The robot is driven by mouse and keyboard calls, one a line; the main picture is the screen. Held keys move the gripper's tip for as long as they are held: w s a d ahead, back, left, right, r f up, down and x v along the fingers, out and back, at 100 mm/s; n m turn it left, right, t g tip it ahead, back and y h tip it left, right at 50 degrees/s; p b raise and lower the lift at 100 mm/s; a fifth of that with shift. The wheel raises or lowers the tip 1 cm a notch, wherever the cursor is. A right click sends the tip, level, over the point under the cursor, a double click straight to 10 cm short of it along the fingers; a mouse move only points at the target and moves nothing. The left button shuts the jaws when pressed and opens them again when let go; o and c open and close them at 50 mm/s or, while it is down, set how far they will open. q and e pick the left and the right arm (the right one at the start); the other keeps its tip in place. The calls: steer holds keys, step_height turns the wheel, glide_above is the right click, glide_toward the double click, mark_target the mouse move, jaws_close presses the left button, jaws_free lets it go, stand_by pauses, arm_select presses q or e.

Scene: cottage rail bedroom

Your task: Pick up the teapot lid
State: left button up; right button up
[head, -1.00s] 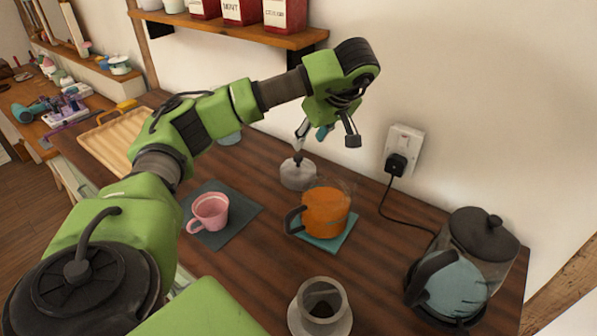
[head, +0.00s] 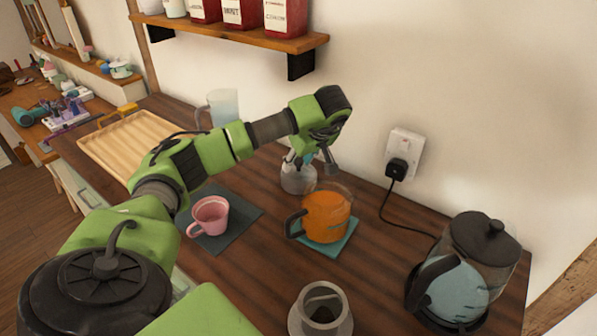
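The teapot lid looks like the small grey, see-through round piece (head: 297,181) on the wooden counter, behind and left of the teapot. The glass teapot (head: 325,217) holds orange liquid, has a dark handle and stands on a teal mat. My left gripper (head: 310,162) is low over the lid, pointing down, its fingers apart. One finger shows at the lid's top and the other to its right, above the teapot. The gripper hides the lid's knob, and I cannot tell whether it touches the lid. My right gripper is out of view.
A pink cup (head: 209,215) sits on a dark mat. A glass jug (head: 222,106) and a wooden tray (head: 125,145) are farther left.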

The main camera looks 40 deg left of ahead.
arm_select(q)
jaws_close()
